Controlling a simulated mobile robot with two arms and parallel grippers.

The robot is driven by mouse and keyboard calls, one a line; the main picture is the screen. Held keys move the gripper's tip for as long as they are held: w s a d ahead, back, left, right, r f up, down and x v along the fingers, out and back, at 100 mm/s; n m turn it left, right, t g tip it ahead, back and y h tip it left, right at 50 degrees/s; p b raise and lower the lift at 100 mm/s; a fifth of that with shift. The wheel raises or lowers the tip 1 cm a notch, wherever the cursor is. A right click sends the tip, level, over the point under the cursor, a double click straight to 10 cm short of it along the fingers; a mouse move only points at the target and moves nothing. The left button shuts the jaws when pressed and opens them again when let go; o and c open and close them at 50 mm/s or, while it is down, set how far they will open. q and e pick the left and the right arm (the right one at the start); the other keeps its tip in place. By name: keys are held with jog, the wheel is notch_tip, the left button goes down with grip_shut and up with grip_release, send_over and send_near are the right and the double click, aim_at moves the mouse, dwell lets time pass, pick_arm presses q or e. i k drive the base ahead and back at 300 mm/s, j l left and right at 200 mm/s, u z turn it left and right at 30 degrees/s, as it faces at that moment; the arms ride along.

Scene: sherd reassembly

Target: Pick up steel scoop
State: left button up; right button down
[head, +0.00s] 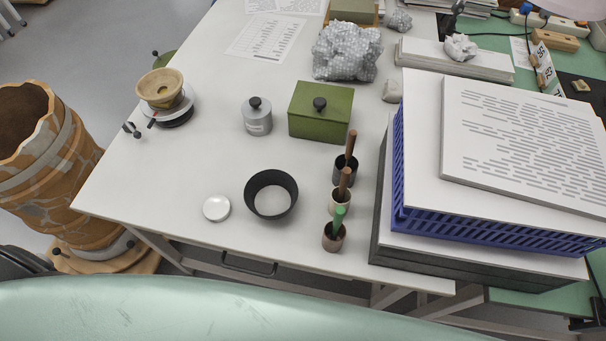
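I cannot make out a steel scoop for certain. Three small cups stand in a row near the front right of the white table, each with a handle sticking up. The dark cup (345,175) holds a brown handle (351,144). The pale cup (340,207) holds another brown handle (344,181). The brownish cup (333,242) nearest the front edge holds a green handle (339,218). The lower ends of these tools are hidden in the cups, so I cannot tell whether one is the scoop. Neither gripper is in view.
A black open bowl (271,205) and a white round lid (216,208) lie left of the cups. A grey lidded canister (257,119) and green box (321,112) stand behind. A blue crate (480,231) blocks the right. A large patched vessel (50,160) stands left of the table.

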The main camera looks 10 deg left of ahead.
aim_at(354, 134)
jog(key=u, duration=1.3)
jog(key=z, duration=1.3)
jog(key=k+l+u, duration=0.1)
jog(key=l, duration=0.25)
jog(key=k+l+u, duration=0.15)
jog(key=l, duration=0.2)
jog(key=k+l+u, duration=0.1)
jog(key=l, duration=0.25)
jog(key=k, duration=0.1)
